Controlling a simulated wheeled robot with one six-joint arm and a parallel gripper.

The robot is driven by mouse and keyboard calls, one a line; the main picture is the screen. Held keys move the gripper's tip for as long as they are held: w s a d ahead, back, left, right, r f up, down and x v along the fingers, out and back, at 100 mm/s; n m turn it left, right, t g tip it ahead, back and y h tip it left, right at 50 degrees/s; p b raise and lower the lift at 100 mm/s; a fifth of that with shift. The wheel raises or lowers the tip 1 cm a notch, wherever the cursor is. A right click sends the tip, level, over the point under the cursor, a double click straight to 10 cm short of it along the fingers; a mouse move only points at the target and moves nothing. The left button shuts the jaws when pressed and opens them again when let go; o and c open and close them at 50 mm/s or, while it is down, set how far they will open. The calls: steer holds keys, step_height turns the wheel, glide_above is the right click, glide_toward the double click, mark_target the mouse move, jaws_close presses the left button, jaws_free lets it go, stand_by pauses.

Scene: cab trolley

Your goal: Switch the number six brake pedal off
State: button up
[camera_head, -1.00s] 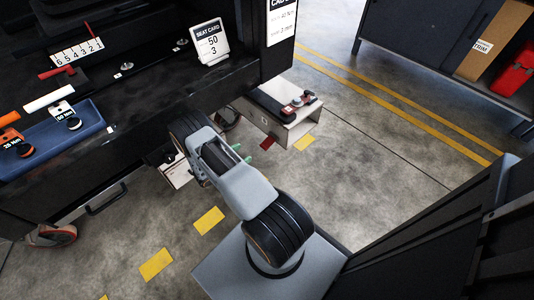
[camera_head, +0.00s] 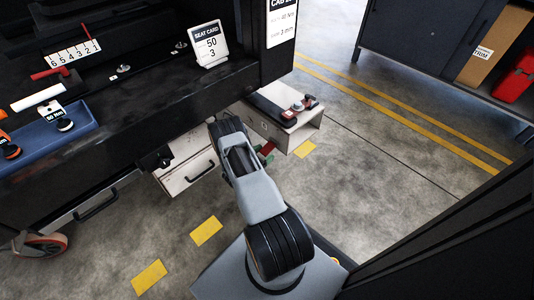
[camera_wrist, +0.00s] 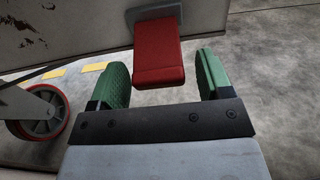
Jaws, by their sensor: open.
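A red pedal (camera_wrist: 158,58) on a grey bracket (camera_wrist: 155,14) juts from a pale panel in the wrist view. It tilts down toward my gripper (camera_wrist: 164,75), whose two green fingers are open, one on each side of the pedal with visible gaps. I cannot tell whether anything touches it. In the head view the red pedal (camera_head: 267,148) shows small beside the pale cabinet, with my green fingers (camera_head: 264,158) close to it and partly hidden by my arm. No number is readable on the pedal.
A caster wheel (camera_wrist: 38,112) with a red rim is at the left of the wrist view. A pale box (camera_head: 298,128) with small parts on top stands past the pedal. A white drawer (camera_head: 188,168) is left of my arm. Open floor (camera_head: 390,170) lies to the right.

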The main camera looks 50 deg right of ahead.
steer(key=shift+d, duration=0.9)
steer(key=shift+c, duration=0.2)
steer(key=shift+d, duration=0.1)
steer(key=c, duration=1.3)
steer(key=shift+o, duration=0.3)
